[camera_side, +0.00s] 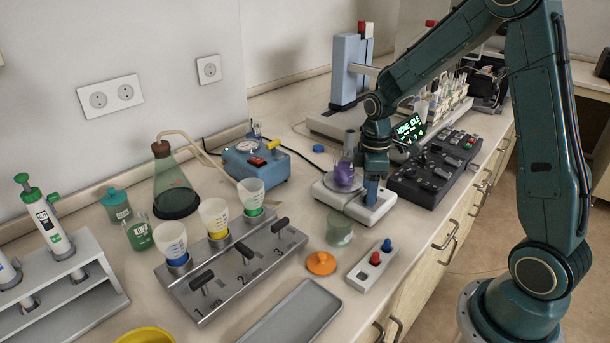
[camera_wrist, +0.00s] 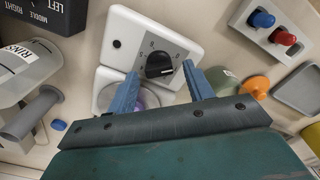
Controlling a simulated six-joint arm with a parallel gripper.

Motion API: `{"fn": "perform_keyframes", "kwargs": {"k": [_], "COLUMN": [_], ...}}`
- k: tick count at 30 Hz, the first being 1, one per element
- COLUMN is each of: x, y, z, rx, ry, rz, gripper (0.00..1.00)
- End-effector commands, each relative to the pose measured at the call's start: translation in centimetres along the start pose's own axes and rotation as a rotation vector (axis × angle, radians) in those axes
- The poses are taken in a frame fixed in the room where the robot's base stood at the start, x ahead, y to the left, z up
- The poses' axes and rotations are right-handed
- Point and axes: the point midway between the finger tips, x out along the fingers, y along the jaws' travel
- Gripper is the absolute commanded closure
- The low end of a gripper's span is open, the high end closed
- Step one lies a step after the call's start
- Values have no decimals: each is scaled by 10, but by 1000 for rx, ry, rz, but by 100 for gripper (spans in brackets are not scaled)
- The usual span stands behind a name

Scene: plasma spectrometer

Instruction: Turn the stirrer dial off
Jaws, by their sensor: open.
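The stirrer (camera_side: 352,208) is a white unit on the bench, with a flask of purple liquid (camera_side: 344,176) on its plate. In the wrist view its black dial (camera_wrist: 158,64) sits on a pale control panel (camera_wrist: 130,32) with markings around it; I cannot read the exact setting. My gripper (camera_side: 373,196) is over the dial end of the stirrer. In the wrist view my gripper (camera_wrist: 160,68) is open, its two blue fingers on either side of the dial, with gaps showing between fingers and dial. The side view hides the dial behind my gripper.
A dark control console (camera_side: 437,168) stands close to the right of the stirrer. A small beaker (camera_side: 339,232), an orange lid (camera_side: 321,263) and a switch box with red and blue knobs (camera_side: 371,266) lie in front. A valve manifold (camera_side: 232,262) with cups is to the left.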

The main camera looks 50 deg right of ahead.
Motion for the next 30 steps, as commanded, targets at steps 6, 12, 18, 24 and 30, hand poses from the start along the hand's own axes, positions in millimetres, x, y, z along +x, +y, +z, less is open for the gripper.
{"fn": "perform_keyframes", "kwargs": {"k": [6, 12, 18, 24, 30], "x": [-12, -38, -72, -105, -128], "y": [1, 1, 1, 1, 1], "z": [0, 0, -1, -1, -1], "rx": [0, 0, 0, 0, -1], "ry": [1, 3, 4, 3, 3], "rz": [2, 5, 6, 5, 4], "gripper": [48, 48, 48, 48, 48]}}
